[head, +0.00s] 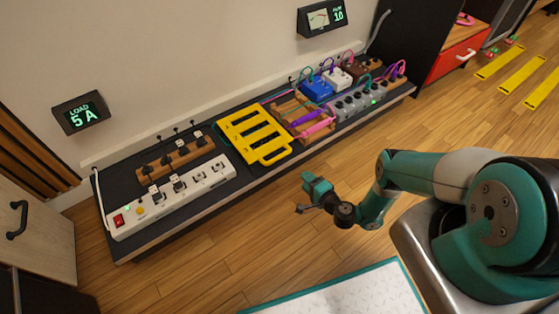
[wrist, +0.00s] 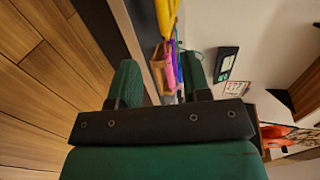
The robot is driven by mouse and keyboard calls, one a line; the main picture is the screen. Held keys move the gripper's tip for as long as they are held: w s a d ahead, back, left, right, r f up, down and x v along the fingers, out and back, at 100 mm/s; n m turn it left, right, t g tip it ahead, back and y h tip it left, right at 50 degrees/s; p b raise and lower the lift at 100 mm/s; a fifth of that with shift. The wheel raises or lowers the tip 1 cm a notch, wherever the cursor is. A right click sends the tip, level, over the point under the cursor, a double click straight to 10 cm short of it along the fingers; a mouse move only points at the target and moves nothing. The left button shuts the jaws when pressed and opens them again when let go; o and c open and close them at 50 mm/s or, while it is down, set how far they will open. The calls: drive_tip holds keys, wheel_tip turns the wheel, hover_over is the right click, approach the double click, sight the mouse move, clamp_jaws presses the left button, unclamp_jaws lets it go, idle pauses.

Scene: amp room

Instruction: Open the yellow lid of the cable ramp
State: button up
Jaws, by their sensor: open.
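The yellow lid (head: 247,127) of the cable ramp lies flat on the dark low platform in the head view. It has several dark slots and a loop handle (head: 276,158) at its front right edge. My gripper (head: 306,197) is open and empty, in front of the platform and to the right of the lid, apart from it. In the wrist view my gripper's fingers (wrist: 160,82) stand apart, and part of the yellow lid (wrist: 166,14) shows at the top edge. What lies under the lid is hidden.
A white power strip (head: 172,198) lies left of the lid. A wooden rack (head: 292,108) with purple and pink cables stands to its right. Beyond are blue and white plug boxes (head: 317,88). A teal-edged board (head: 340,292) is at the front. Wooden floor before the platform is clear.

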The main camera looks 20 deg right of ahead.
drive_tip(key=b, duration=1)
approach(280, 155)
wheel_tip(280, 155, down, 2)
drive_tip(key=shift+r+b+x, duration=0.15)
drive_tip(key=shift+b+x, duration=1.45)
drive_tip(key=shift+b, duration=1.45)
drive_tip(key=shift+r+b+x, duration=0.2)
drive_tip(key=shift+b+x, duration=1.45)
drive_tip(key=shift+b, duration=1.4)
drive_tip(key=shift+r+b+x, duration=0.15)
drive_tip(key=shift+b+x, duration=1.45)
drive_tip(key=shift+b, duration=1.45)
drive_tip(key=shift+w+a, duration=0.1)
drive_tip(key=shift+a, duration=0.05)
clamp_jaws()
